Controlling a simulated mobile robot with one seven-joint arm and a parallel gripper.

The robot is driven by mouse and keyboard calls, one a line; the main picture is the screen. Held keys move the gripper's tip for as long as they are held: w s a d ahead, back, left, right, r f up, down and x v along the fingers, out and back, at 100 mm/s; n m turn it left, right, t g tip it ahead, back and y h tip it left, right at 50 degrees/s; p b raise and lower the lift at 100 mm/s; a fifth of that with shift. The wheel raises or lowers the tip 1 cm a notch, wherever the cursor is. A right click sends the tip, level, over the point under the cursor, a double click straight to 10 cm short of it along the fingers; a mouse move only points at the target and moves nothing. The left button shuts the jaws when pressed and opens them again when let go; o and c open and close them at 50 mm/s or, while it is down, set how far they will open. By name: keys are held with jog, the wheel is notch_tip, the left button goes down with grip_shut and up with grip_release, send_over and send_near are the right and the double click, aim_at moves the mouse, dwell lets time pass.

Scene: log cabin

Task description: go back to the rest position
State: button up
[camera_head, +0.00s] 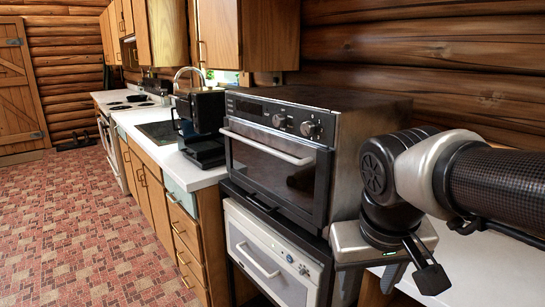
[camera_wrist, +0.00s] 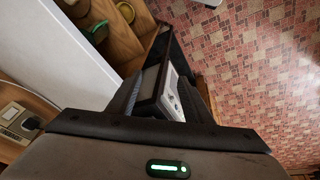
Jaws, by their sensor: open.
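My gripper (camera_head: 427,268) hangs at the right of the head view, in front of the right end of the ovens and over a white counter. That white front also shows beyond the fingers in the wrist view (camera_wrist: 172,97).
A black coffee machine (camera_head: 203,125) stands on the white counter left of the oven. Wooden cabinets (camera_head: 218,35) hang above. The white counter (camera_head: 475,265) lies below my arm at right.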

jog(key=s+a+t+y, duration=0.1)
jog(key=s+t, duration=0.1)
jog(key=s, duration=0.3)
notch_tip(320, 180, up, 21)
jog(key=p, duration=2.1)
jog(key=shift+a, duration=0.15)
